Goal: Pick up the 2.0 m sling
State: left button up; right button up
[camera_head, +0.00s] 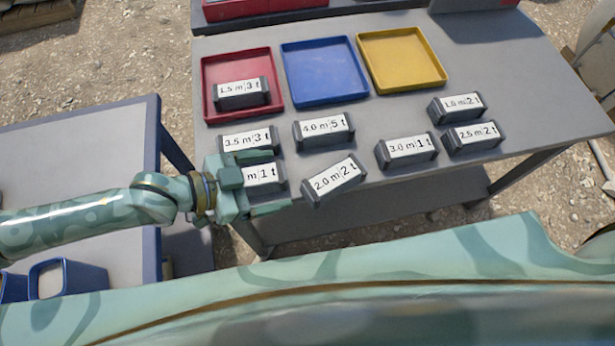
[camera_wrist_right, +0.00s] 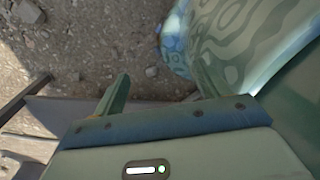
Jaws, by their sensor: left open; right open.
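The 2.0 m sling (camera_head: 335,180) is a dark grey block with a white label reading "2.0 m 2 t". It sits tilted at the front edge of the grey table, in the head view. My left gripper (camera_head: 275,190) is open and empty, just left of it, with its fingers pointing toward it. The left gripper partly covers another block labelled "m 1 t" (camera_head: 264,175), whose first figures are hidden. My right gripper (camera_wrist_right: 160,90) shows only in the right wrist view, open and empty over gravelly ground.
The grey table (camera_head: 500,80) carries a red tray (camera_head: 207,75) with a 1.5 m block (camera_head: 241,93), an empty blue tray (camera_head: 323,70) and an empty yellow tray (camera_head: 401,58). Blocks 3.5 m (camera_head: 249,141), 4.0 m (camera_head: 323,130) and 3.0 m (camera_head: 407,149) stand close by. A blue-edged table (camera_head: 80,150) is at left.

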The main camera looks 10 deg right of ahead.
pick_arm(q)
jog(key=a+f, duration=0.1)
jog(key=f, duration=0.1)
jog(key=b, duration=0.2)
send_near(332, 177)
jog(key=d, duration=0.2)
jog(key=w+d+f, duration=0.1)
jog(key=shift+f+n+y, duration=0.1)
jog(key=shift+n+y, duration=0.3)
jog(key=b+x, duration=0.1)
jog(key=x, duration=0.4)
jog(key=shift+s+d, duration=0.15)
jog(key=shift+d, duration=0.1)
jog(key=shift+d+f, duration=0.1)
jog(key=shift+d, duration=0.1)
pick_arm(e)
jog(key=f, duration=0.3)
jog(key=shift+s+f, duration=0.15)
jog(key=shift+s, duration=0.15)
pick_arm(q)
jog(key=c, duration=1.3)
jog(key=shift+c, duration=1.2)
pick_arm(e)
jog(key=shift+d, duration=0.35)
